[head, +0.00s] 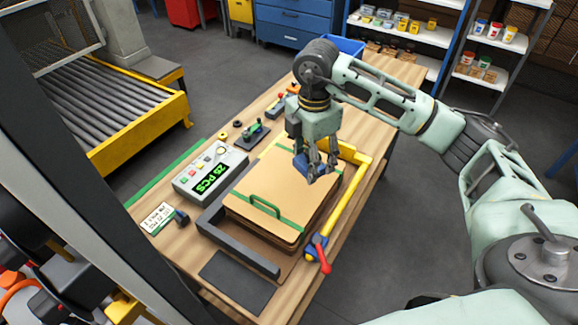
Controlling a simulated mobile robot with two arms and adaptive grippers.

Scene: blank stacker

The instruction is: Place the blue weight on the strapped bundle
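The strapped bundle (245,211) is a stack of brown cardboard blanks with green straps, lying on the wooden table. A green strap loop or handle stands up at its near side. My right gripper (318,172) points down over the bundle's far right part. Its fingers are closed around the blue weight (301,166), which is partly hidden by them. I cannot tell for sure whether the weight touches the bundle's top. My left gripper is not in view.
A yellow bar with a red-handled clamp (319,251) runs along the bundle's right side, and a dark angled bracket (236,247) borders its left and near sides. A counter reading "25 PCS" (210,172) stands to the left. A dark mat (238,281) lies in front.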

